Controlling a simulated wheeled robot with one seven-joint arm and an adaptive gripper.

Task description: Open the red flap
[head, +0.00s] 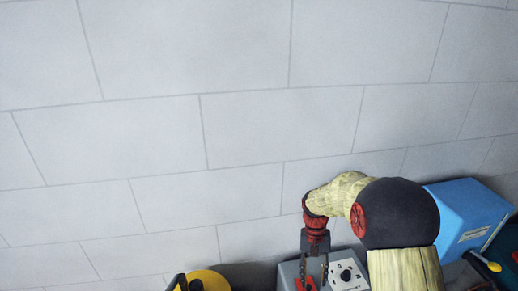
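My gripper (313,283) points down over a grey box (287,273) at the bottom of the head view. Its two dark fingers stand apart, so it is open. A small red piece (309,284), which looks like the red flap, shows between and just below the fingers. Its lower part is cut off by the frame edge and the fingers cover some of it. I cannot tell whether the fingers touch it, or whether it is raised or flat.
A white panel with black knobs (347,275) is right of the gripper. A blue box (468,215) stands further right, with a yellow-ended item (494,267) near it. A yellow round object (208,279) is at the lower left. A pale tiled wall (150,130) fills the background.

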